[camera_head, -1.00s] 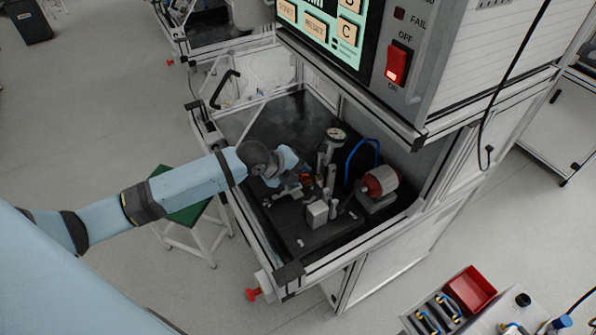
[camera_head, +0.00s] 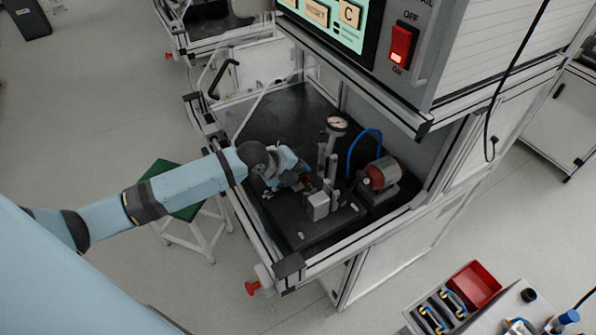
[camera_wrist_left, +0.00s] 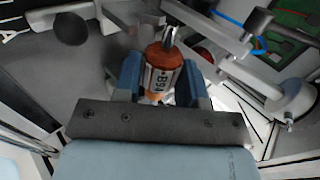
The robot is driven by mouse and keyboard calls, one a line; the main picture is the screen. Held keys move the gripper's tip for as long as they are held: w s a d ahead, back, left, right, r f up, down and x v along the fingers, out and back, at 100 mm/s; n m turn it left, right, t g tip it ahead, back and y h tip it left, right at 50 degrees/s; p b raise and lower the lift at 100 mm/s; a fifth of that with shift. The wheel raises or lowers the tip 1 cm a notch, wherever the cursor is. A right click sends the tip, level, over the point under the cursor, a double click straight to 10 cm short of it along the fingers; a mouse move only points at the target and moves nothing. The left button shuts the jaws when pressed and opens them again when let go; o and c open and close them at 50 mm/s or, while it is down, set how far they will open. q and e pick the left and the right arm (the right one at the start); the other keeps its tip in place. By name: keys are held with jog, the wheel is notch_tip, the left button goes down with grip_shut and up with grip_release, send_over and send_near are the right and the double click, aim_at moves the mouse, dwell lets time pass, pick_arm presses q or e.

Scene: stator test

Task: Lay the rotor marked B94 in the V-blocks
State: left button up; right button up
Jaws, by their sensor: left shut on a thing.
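My left gripper (camera_head: 298,180) is inside the test bench, at the left side of the fixture. In the left wrist view, its blue fingers (camera_wrist_left: 160,78) are shut on the rotor marked B94 (camera_wrist_left: 160,72), which has copper-coloured ends, a pale label band and a metal shaft. The fixture has a grey block (camera_head: 318,206) and upright posts (camera_head: 332,170) on a dark plate. I cannot clearly make out the V notches or whether the rotor touches them. My right gripper is not in view.
A dial gauge (camera_head: 337,124) stands above the fixture. A red motor-like unit (camera_head: 381,174) and a blue cable (camera_head: 364,140) are to its right. The bench frame (camera_head: 330,257) edges the front. The dark bench floor (camera_head: 280,115) behind the fixture is clear.

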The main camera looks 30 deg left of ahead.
pick_arm(q)
jog(key=shift+f, duration=0.2)
jog(key=shift+f+b, duration=0.5)
jog(key=shift+f, duration=0.25)
jog(key=shift+f, duration=0.3)
dwell(0.7)
jog(key=o, duration=1.1)
jog(key=shift+o, duration=0.2)
jog(key=shift+s, duration=0.1)
jog(key=b+v, duration=0.1)
jog(key=v, duration=1.2)
jog(key=shift+s+a+r, duration=0.15)
jog(key=shift+a+r, duration=0.05)
jog(key=shift+r, duration=0.1)
